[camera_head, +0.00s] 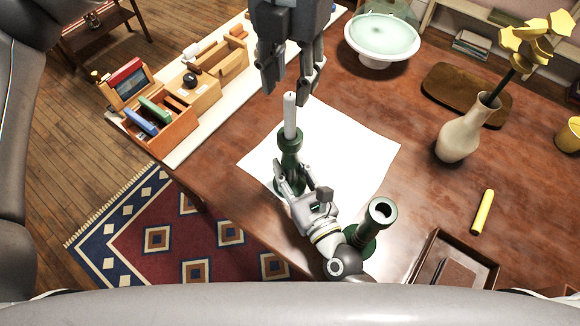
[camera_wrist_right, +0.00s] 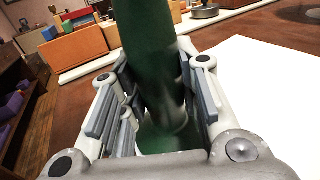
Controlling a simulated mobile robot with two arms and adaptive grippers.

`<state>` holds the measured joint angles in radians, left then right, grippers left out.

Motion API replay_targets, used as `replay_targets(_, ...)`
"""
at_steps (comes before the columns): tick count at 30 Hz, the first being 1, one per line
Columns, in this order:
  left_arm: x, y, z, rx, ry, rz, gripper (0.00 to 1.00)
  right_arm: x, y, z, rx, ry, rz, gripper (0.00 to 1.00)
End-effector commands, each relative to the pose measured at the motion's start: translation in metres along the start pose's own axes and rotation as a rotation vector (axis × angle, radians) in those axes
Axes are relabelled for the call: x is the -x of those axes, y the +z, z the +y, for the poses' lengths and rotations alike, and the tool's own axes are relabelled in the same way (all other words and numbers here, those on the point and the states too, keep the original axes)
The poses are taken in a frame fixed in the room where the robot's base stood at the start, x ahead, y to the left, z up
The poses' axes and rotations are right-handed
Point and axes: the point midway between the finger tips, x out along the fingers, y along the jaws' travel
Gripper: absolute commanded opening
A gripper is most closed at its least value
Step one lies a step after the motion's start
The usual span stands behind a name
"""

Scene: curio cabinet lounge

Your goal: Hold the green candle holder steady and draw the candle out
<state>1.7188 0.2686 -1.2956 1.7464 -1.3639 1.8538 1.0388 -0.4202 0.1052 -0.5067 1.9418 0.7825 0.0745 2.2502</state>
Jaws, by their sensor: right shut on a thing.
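A green candle holder (camera_head: 291,142) stands upright on a white sheet (camera_head: 352,137) on the wooden table. A white candle (camera_head: 290,122) stands upright in its top. My right gripper (camera_head: 293,185) is shut on the holder's lower part; the right wrist view shows the green stem (camera_wrist_right: 150,45) between its fingers. My left gripper (camera_head: 288,92) is above, fingers pointing down and spread open, close to the candle's top. I cannot tell whether they touch the candle. The candle is outside the right wrist view.
A second green holder (camera_head: 364,236) with an open top stands right of my right wrist. A yellow candle (camera_head: 482,212), a tray (camera_head: 470,258) and a cream vase (camera_head: 459,138) are further right. A glass dish (camera_head: 382,38) stands behind. Wooden boxes (camera_head: 172,128) line the left edge.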

Motion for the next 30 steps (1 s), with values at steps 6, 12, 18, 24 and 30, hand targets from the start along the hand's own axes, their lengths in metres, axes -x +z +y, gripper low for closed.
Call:
replay_targets(6, -0.034, -0.001, 0.001, 0.002, 0.001, 0.002, 0.36, 0.0, 0.0, 0.0, 0.0, 0.0, 0.0, 0.0)
replay_targets(12, -0.056, 0.0, 0.0, 0.002, 0.0, 0.002, 0.36, 0.0, 0.0, 0.0, 0.0, 0.0, 0.0, 0.0)
replay_targets(18, -0.065, 0.0, 0.0, 0.002, 0.001, -0.001, 0.36, 0.0, 0.0, 0.0, 0.0, 0.0, 0.0, 0.0)
replay_targets(24, -0.066, 0.0, 0.0, 0.002, 0.0, -0.001, 0.36, 0.0, 0.0, 0.0, 0.0, 0.0, 0.0, 0.0)
replay_targets(30, -0.066, 0.0, 0.0, 0.002, 0.0, 0.0, 0.22, 0.0, 0.0, 0.0, 0.0, 0.0, 0.0, 0.0)
